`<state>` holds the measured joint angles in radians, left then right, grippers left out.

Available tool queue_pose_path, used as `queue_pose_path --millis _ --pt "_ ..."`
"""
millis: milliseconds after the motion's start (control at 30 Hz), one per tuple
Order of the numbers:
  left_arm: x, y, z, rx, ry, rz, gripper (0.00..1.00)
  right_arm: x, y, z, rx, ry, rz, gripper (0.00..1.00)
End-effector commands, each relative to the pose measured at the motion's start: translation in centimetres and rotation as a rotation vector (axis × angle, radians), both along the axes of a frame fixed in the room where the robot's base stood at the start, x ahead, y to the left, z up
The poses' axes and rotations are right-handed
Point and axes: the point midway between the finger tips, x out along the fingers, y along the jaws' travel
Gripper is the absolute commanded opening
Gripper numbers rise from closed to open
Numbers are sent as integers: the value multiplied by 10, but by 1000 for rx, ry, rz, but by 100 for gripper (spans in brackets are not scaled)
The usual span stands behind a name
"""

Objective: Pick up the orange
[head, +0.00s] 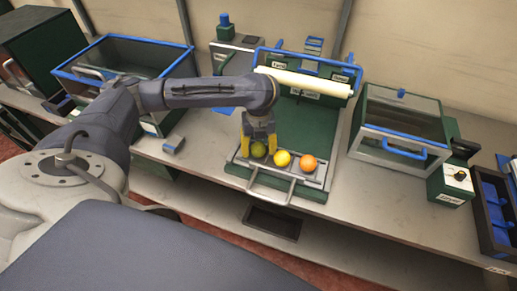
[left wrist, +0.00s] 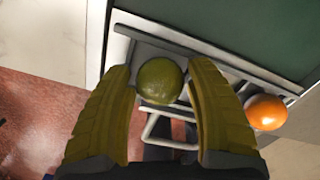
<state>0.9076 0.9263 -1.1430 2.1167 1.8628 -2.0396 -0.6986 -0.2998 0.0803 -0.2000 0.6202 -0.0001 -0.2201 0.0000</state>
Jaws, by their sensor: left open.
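The orange (head: 308,163) lies at the right end of a row of round fruits on the front tray of the green sorting stand. A yellow fruit (head: 282,158) is in the middle, and a green fruit (head: 258,150) is at the left end. My left gripper (head: 259,146) is open, its yellow fingers over the green fruit. In the left wrist view the green fruit (left wrist: 160,82) shows between the fingertips, and the orange (left wrist: 266,112) is outside the right finger. The yellow fruit is hidden there, seemingly behind that finger. My right gripper is not in view.
The tray has a metal handle (head: 270,190) at its front. A pale roller (head: 305,82) crosses the stand above the fruits. A blue-rimmed glass bin (head: 125,62) stands left, and a glass box with a blue handle (head: 400,125) stands right. Bare bench lies around the tray.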

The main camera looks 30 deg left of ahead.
Motion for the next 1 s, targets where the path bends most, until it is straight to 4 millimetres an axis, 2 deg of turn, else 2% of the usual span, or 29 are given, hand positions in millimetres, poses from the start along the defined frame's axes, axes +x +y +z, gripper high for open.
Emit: queue_pose_path --millis 67,400,767,1000 --pt "0 0 0 0 0 0 52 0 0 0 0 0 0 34" --pt "0 0 0 0 0 0 13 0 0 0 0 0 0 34" --pt "0 0 3 0 -1 0 11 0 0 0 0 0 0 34" --pt "1 0 18 0 -4 0 11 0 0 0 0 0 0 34"
